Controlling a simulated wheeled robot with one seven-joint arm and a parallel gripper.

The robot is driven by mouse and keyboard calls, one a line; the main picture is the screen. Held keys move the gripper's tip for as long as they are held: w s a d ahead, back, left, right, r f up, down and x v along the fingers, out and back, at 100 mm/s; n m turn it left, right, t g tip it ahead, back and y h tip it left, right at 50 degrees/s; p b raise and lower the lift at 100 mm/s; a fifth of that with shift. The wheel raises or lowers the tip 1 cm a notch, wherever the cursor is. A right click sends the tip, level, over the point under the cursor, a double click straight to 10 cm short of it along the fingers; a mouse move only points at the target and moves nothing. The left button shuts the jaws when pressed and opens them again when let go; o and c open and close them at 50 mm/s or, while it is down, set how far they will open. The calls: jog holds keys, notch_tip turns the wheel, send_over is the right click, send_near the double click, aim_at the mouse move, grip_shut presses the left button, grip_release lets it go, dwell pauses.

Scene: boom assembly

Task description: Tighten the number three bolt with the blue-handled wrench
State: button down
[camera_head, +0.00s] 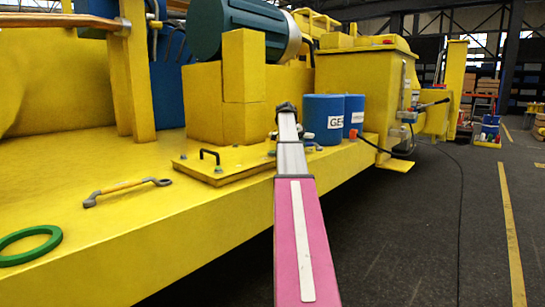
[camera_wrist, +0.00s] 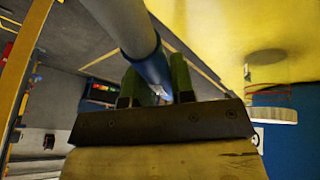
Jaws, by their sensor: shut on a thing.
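In the wrist view my gripper (camera_wrist: 157,78) has its two green fingers shut on a blue handle (camera_wrist: 146,58) with a grey shaft (camera_wrist: 118,22), seemingly the blue-handled wrench. Its working end is out of view. I see no numbers, so I cannot tell which is number three. I cannot tell whether the wrench touches any bolt.
Another wrench with an orange handle (camera_head: 125,187) and a green ring (camera_head: 28,246) lie on the yellow deck (camera_head: 170,225) at left. A black handle (camera_head: 209,155) rises from the plate. Blue cylinders (camera_head: 322,120) stand behind it. The dark floor (camera_head: 400,240) is open at right.

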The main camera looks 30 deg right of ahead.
jog(key=shift+w+d+n, duration=0.1)
jog(key=shift+w+n, duration=0.2)
jog(key=shift+w, duration=0.1)
jog(key=shift+r, duration=2.2)
